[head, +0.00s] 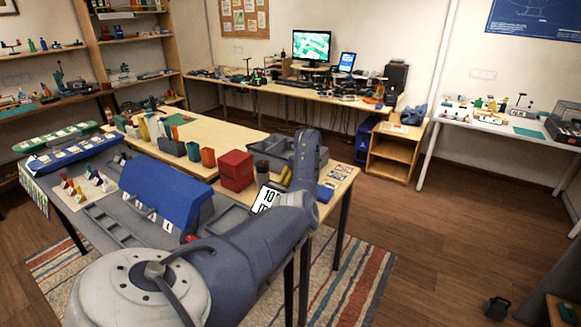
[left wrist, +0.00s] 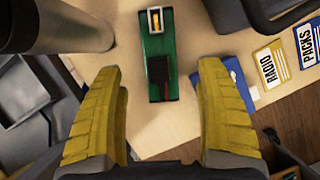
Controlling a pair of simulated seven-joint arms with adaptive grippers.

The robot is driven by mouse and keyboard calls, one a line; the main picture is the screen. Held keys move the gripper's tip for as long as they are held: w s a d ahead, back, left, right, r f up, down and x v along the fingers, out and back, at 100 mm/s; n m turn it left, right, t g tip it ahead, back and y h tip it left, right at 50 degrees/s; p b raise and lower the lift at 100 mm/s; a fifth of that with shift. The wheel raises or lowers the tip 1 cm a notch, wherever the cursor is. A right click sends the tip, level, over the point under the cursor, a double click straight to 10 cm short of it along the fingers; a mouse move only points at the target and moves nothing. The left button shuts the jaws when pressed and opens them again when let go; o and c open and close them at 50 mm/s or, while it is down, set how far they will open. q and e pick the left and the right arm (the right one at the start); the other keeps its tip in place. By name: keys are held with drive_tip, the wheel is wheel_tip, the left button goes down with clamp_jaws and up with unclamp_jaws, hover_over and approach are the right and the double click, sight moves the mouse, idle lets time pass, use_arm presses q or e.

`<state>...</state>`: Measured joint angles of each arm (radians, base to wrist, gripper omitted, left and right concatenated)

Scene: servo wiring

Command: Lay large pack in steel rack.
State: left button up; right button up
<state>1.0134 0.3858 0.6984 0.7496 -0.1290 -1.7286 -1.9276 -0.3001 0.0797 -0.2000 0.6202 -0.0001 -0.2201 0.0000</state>
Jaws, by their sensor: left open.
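In the left wrist view, a long green block (left wrist: 155,50), which looks like the large pack, lies on the wooden table. It has a small pale and orange piece at its far end and a dark piece near its close end. My left gripper (left wrist: 160,95) is open, with its yellow fingers on either side of the block's near end and nothing between the tips. In the head view, my left gripper (head: 285,176) is small and partly hidden by my arm. I cannot tell which grey holder is the steel rack. My right gripper is not in view.
A blue block (left wrist: 228,78) lies right of the green one, near the RADIO (left wrist: 268,67) and PACKS (left wrist: 303,45) cards. A grey tray (left wrist: 18,112) is at left.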

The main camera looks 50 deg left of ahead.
use_arm(q)
drive_tip(key=shift+x, duration=2.75)
drive_tip(key=shift+a, duration=0.2)
clamp_jaws()
